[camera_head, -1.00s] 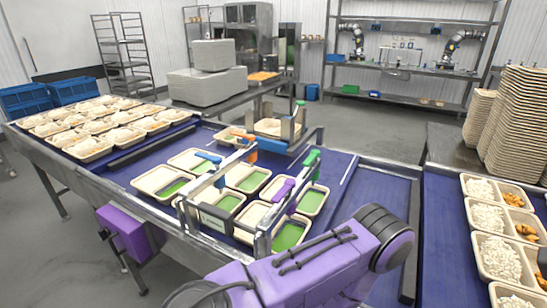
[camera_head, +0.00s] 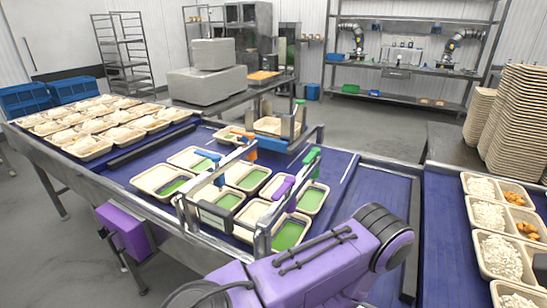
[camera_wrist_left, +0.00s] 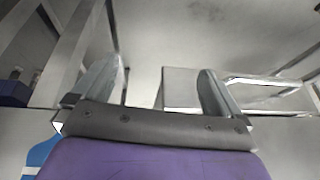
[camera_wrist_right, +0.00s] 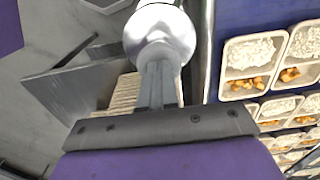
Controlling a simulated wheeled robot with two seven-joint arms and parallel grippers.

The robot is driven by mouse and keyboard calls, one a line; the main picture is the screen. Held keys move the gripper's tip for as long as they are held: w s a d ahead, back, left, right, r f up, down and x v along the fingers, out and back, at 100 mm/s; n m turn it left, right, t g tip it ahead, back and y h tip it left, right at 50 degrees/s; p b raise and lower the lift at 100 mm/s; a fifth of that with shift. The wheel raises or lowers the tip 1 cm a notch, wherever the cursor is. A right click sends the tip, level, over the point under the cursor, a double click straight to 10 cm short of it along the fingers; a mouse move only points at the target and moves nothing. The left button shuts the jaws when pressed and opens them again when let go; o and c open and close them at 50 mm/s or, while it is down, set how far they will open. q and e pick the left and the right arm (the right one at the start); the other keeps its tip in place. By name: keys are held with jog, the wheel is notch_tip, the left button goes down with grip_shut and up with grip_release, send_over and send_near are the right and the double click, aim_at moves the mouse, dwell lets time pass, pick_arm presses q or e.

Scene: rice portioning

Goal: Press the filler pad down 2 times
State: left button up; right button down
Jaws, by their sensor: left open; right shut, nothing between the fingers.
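A round, shiny silver-white knob or pad (camera_wrist_right: 160,30) shows at the top middle of the right wrist view; I take it to be the filler pad. My right gripper (camera_wrist_right: 158,72) is shut and empty, its fingertips overlapping the pad's near edge in the picture. I cannot tell whether they touch it. The pad does not show clearly in the head view. My left gripper (camera_wrist_left: 162,70) is open and empty, with grey floor beyond its fingers. Neither gripper's fingers can be made out in the head view.
Trays with green and cream compartments (camera_head: 163,179) stand on the blue belt under a metal frame (camera_head: 262,240). Trays of rice and orange food (camera_head: 497,258) line the right belt. Tall tray stacks (camera_head: 517,115) stand at the right. My purple arm (camera_head: 320,262) crosses the front.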

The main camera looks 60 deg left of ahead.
jog(key=shift+f+b, duration=0.4)
jog(key=shift+f, duration=0.8)
jog(key=shift+r+p, duration=2)
jog(key=shift+p, duration=0.6)
jog(key=shift+r, duration=0.1)
notch_tip(320, 180, up, 6)
jog(key=p, duration=0.8)
